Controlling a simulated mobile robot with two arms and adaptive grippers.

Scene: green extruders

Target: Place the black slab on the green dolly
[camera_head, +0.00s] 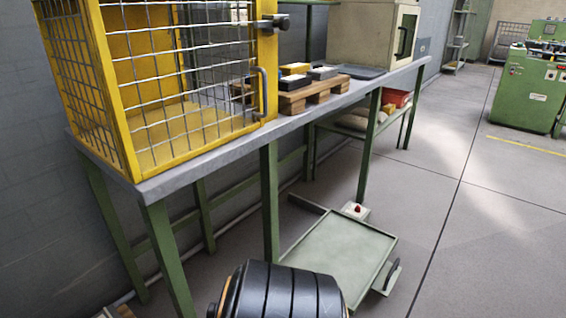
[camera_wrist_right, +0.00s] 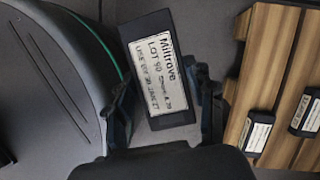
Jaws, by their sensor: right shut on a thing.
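A black slab (camera_wrist_right: 155,24) with a white printed label shows in the right wrist view. My right gripper (camera_wrist_right: 167,104) is shut on it, one finger on each side, and the label faces the camera. The green dolly (camera_head: 338,248) stands on the floor in the head view, beside the bench legs. It has a flat, empty-looking deck with a low rim. My left gripper is in neither view, and my right gripper does not show in the head view.
A wooden pallet (camera_head: 312,95) with black, yellow and grey slabs sits on the long bench (camera_head: 215,147); a pallet (camera_wrist_right: 275,75) also shows in the wrist view. A yellow mesh cage (camera_head: 112,92) stands on the bench. The floor right of the dolly is clear.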

